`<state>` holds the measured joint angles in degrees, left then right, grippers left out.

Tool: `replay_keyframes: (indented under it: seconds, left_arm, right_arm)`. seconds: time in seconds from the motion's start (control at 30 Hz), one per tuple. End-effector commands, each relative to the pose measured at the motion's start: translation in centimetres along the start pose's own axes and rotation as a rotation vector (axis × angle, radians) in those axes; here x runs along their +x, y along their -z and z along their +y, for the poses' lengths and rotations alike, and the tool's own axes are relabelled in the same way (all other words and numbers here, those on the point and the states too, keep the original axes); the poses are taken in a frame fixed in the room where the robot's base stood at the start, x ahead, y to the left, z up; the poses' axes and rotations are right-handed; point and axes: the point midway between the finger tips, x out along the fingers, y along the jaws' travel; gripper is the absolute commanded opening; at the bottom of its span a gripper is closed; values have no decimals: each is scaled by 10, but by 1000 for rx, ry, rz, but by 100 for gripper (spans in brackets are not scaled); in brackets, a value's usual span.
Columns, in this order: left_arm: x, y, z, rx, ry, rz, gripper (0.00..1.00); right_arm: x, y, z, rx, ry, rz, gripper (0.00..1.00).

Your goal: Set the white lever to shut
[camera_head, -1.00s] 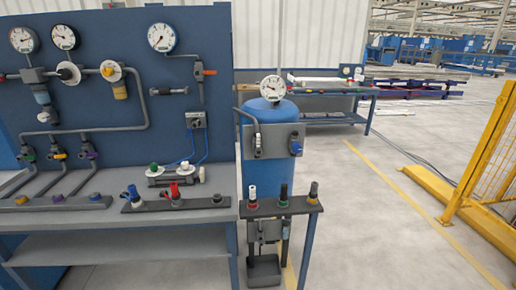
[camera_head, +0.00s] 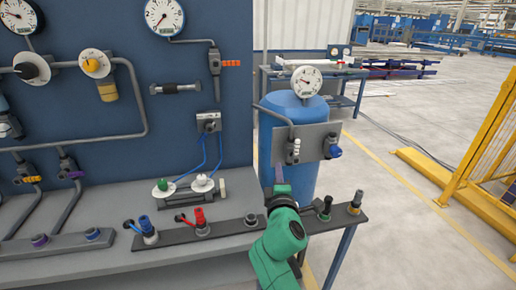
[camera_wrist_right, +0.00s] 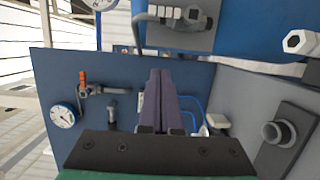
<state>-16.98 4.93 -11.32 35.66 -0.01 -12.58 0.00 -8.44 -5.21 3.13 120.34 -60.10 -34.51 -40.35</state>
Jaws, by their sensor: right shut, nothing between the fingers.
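The white lever (camera_head: 293,152) is on the grey plate on the blue tank, at the end of a grey pipe. In the right wrist view a white ribbed handle (camera_wrist_right: 168,12) shows at the top, on the grey plate. My right gripper (camera_head: 279,176), on a green wrist, is below and a little left of the lever, apart from it. Its dark fingers (camera_wrist_right: 160,105) are together and empty. My left gripper is out of view.
A blue-handled valve (camera_head: 333,148) is right of the lever on the same plate (camera_head: 315,138). A gauge (camera_head: 306,81) tops the tank. A black rack (camera_head: 342,216) stands below, partly hidden by my wrist. The bench holds a red valve (camera_head: 201,218) and a white knob (camera_head: 202,180).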

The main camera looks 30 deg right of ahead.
Motion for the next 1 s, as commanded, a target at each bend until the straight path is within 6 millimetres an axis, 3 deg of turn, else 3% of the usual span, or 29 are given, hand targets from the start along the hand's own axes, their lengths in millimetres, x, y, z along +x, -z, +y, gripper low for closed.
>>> replay_keyframes:
  seconds: [0.17,0.53,0.73,1.0]
  left_arm:
    - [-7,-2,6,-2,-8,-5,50]
    - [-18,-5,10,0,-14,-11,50]
    - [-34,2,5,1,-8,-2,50]
    - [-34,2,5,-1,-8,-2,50]
  right_arm:
    - [21,0,4,-5,-5,-1,0]
    - [102,0,2,1,-1,0,0]
    - [107,-32,2,-2,0,1,0]
    - [109,-38,-1,1,1,2,0]
